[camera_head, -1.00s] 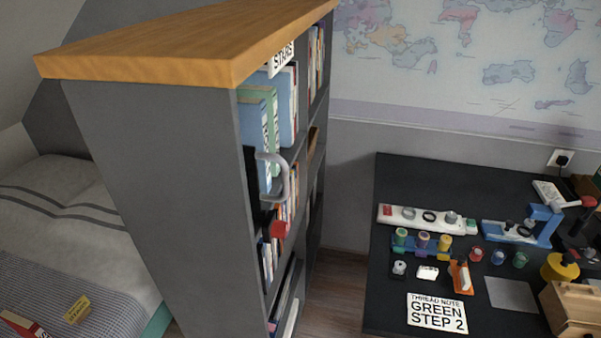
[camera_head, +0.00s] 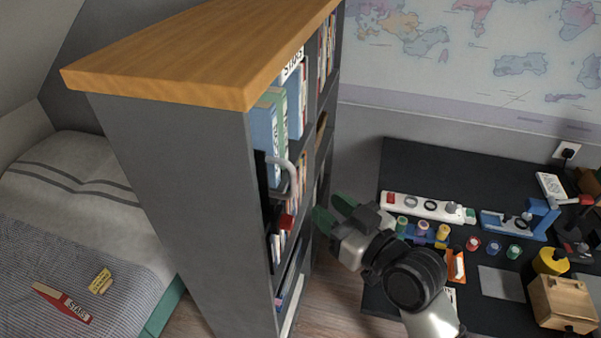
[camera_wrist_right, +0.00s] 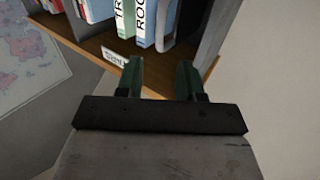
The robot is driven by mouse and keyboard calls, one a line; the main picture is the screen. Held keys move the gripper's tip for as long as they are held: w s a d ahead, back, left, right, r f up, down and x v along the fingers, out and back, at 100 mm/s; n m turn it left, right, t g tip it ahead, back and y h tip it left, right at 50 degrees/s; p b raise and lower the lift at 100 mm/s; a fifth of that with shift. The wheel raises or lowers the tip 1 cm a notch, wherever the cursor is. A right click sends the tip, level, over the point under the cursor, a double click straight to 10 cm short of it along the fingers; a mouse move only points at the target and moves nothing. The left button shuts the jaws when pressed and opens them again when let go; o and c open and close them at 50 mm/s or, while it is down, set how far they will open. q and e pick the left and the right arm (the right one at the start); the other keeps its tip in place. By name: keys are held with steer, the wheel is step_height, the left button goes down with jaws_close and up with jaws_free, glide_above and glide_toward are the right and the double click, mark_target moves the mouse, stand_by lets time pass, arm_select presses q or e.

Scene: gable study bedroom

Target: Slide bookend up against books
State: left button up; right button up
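The bookend appears to be a black plate (camera_head: 262,184) with a pale grey curved handle (camera_head: 287,174), at the near end of a bookcase shelf. Blue and green books (camera_head: 266,132) stand upright beside it; the gap between them cannot be judged. My right gripper (camera_head: 332,211) is open and empty in front of the bookcase, right of the handle and apart from it. In the right wrist view, the open fingers (camera_wrist_right: 160,74) point towards the shelf edge, with green and blue book spines (camera_wrist_right: 135,20) and the grey handle (camera_wrist_right: 167,32) beyond. My left gripper is out of view.
The grey bookcase (camera_head: 185,200) has a wooden top (camera_head: 210,55) and lower shelves of books. A black desk (camera_head: 430,175) with spools and small tools stands at right. A bed (camera_head: 75,190) with a red book (camera_head: 62,302) is at left.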

mark_target(295, 181)
steer(key=p+x, duration=0.2)
steer(key=x, duration=0.7)
steer(key=shift+p, duration=0.3)
steer(key=shift+w+a, duration=0.5)
steer(key=shift+c, duration=0.3)
steer(key=shift+f, duration=0.1)
jaws_close()
